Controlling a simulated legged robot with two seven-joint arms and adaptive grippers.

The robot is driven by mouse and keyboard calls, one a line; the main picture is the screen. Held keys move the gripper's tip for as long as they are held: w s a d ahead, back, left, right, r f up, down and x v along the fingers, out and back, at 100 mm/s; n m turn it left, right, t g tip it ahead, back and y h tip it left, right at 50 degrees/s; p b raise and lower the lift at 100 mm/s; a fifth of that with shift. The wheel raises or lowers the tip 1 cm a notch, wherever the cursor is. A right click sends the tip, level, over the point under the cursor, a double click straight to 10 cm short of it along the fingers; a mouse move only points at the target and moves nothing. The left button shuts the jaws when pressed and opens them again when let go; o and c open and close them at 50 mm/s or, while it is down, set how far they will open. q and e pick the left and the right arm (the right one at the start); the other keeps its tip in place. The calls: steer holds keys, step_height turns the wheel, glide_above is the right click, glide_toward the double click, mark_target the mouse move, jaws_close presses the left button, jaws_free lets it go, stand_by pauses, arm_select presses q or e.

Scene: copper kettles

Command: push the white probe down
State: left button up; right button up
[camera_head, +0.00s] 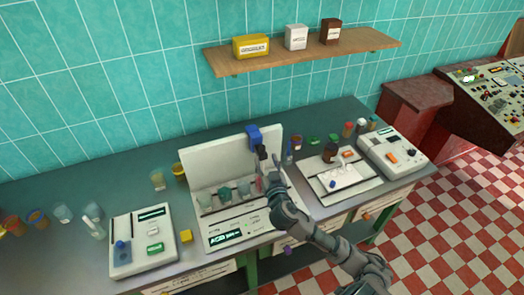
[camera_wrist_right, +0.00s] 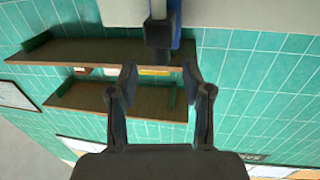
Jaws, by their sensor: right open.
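A white laboratory unit (camera_head: 233,150) with a tall back panel stands in the middle of the bench. A blue head (camera_head: 254,134) sits at the top of its panel, with a dark cylinder below it. I cannot make out a clearly white probe. My right gripper (camera_head: 272,168) is at the right side of the unit, close to the cylinder; whether they touch is unclear. In the right wrist view my gripper (camera_wrist_right: 160,78) is open and empty, with the blue and dark part (camera_wrist_right: 160,35) beyond its fingertips. My left gripper is not in view.
Small beakers (camera_head: 224,195) stand in the unit. A white device (camera_head: 141,242) is at the left and another (camera_head: 392,150) at the right. A white tray (camera_head: 352,190) with small items lies right of my gripper. A wooden shelf (camera_head: 300,55) hangs above.

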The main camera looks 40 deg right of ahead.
mark_target(263, 152)
steer(key=x, duration=0.6)
steer(key=shift+w, duration=0.2)
steer(key=shift+d, duration=0.1)
jaws_close()
